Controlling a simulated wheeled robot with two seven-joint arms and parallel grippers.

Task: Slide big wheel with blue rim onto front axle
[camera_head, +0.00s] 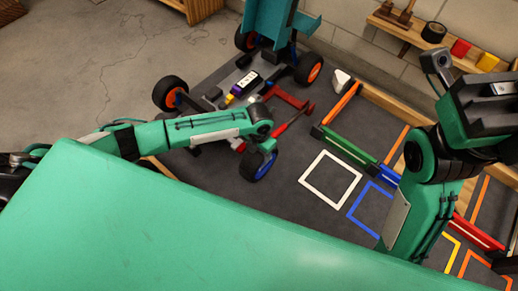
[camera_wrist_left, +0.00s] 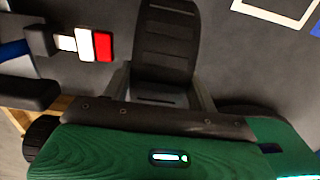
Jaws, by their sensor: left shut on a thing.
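The big wheel with the blue rim (camera_head: 264,166) is a black tyre held on edge in my left gripper (camera_head: 262,150). In the left wrist view the black tread (camera_wrist_left: 166,40) stands upright beyond the gripper, whose shut fingers are mostly hidden. The car (camera_head: 236,78) stands on the dark mat with orange-rimmed wheels. A red and white part (camera_head: 238,146) lies just left of the held wheel; it also shows in the left wrist view (camera_wrist_left: 92,45). The front axle cannot be made out. My right gripper (camera_head: 484,105) is at the right; its fingertips are hidden.
A red frame part (camera_head: 290,104) is beside the car, close to my left arm. White (camera_head: 331,184) and blue (camera_head: 360,212) outlined squares on the mat are empty. Green (camera_head: 345,148) and red (camera_head: 477,232) bars lie to the right. A wooden shelf is at the back right.

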